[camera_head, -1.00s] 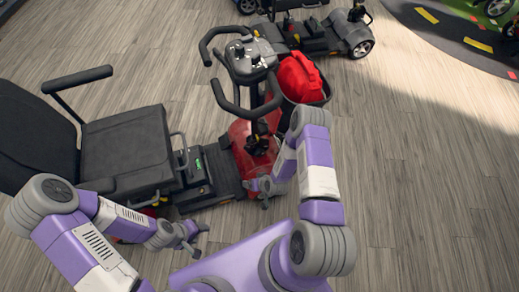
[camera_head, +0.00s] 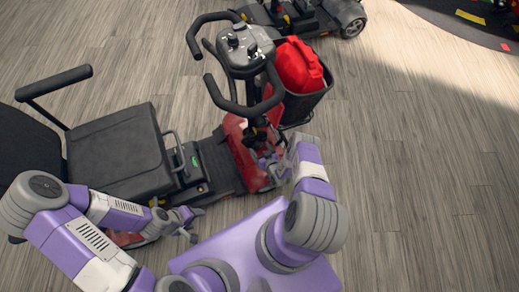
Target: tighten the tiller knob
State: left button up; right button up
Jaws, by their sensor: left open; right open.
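A red mobility scooter stands in front of me, its black tiller (camera_head: 247,62) upright with loop handlebars and a grey control panel on top. The tiller knob appears as a small dark shape (camera_head: 257,134) low on the tiller column, too small to make out clearly. My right gripper (camera_head: 268,165) is open beside the red front body (camera_head: 240,146), just below the knob; I cannot tell whether it touches anything. My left gripper (camera_head: 194,224) is open and empty, low beside the scooter's deck, to the left of my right gripper.
The scooter's black seat (camera_head: 118,150) and armrest (camera_head: 54,82) are at the left. A basket (camera_head: 304,104) with a red bag (camera_head: 298,66) hangs at the tiller's front. Another scooter (camera_head: 340,12) stands behind. The wooden floor (camera_head: 430,170) at right is clear.

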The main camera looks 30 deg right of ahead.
jog(key=shift+x, duration=0.8)
jog(key=c, duration=1.1)
jog(key=shift+o, duration=0.2)
jog(key=shift+m, duration=0.3)
jog(key=shift+s+d+f+m+y, duration=0.1)
jog(key=shift+d+m+y, duration=0.1)
jog(key=shift+m+y, duration=0.95)
jog(key=shift+d+f+m+t+y, duration=0.1)
jog(key=shift+m+t+y, duration=0.55)
jog(key=shift+m, duration=0.7)
